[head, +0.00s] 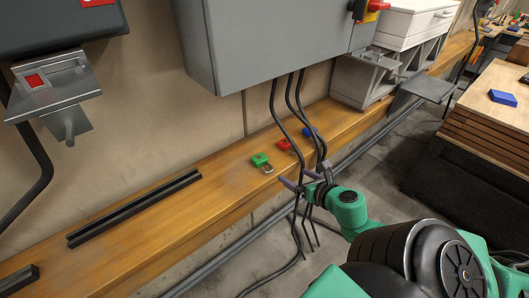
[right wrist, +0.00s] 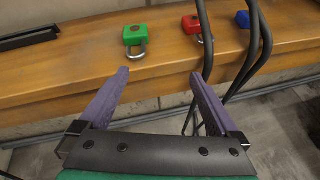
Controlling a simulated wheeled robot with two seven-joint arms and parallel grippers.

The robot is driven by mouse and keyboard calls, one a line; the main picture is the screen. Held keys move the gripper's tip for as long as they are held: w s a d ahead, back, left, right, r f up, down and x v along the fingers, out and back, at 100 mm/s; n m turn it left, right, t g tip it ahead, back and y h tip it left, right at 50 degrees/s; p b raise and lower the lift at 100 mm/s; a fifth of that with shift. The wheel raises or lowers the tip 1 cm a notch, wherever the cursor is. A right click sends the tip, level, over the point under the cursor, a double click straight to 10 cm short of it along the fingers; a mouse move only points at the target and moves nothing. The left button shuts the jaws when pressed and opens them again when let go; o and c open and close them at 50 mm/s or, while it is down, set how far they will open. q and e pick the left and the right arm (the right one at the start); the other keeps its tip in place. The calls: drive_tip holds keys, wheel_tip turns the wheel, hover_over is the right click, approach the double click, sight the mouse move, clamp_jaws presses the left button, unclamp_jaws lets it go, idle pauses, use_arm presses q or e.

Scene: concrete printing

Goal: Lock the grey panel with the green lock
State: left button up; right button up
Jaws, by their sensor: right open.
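The green lock (head: 259,159) lies on the wooden ledge, below the grey panel (head: 270,45) on the wall. In the right wrist view the green lock (right wrist: 134,35) lies ahead of the left finger, its metal shackle toward me. My right gripper (head: 306,173) is open and empty, just off the ledge's front edge, right of the green lock. In the right wrist view the purple fingers (right wrist: 160,75) are spread wide, apart from the lock. The panel has a red and yellow switch (head: 374,6) on its right side. My left gripper is not in view.
A red lock (head: 285,145) and a blue lock (head: 308,131) lie right of the green one. Black cables (head: 294,105) hang from the panel near my right gripper. A black rail (head: 135,208) lies on the ledge (head: 215,190). A pipe (head: 215,265) runs below.

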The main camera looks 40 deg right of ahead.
drive_tip(key=w+a+r+n+y, duration=0.1)
drive_tip(key=w+a+r+n, duration=0.1)
drive_tip(key=a+r+n, duration=0.15)
drive_tip(key=b, duration=0.2)
approach(261, 159)
drive_tip(key=shift+m+t, duration=0.4)
drive_tip(key=shift+m, duration=0.05)
drive_tip(key=x, duration=0.4)
drive_tip(key=shift+w+d+f, duration=0.1)
drive_tip(key=shift+f, duration=0.05)
drive_tip(key=shift+w+f, duration=0.25)
drive_tip(key=shift+w, duration=0.3)
drive_tip(key=x, duration=0.4)
drive_tip(key=shift+d+f+b, duration=0.1)
drive_tip(key=shift+f+b, duration=0.1)
drive_tip(key=shift+b, duration=0.1)
drive_tip(key=shift+s, duration=0.15)
drive_tip(key=shift+c, duration=0.9)
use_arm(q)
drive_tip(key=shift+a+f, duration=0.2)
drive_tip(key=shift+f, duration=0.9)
use_arm(e)
clamp_jaws()
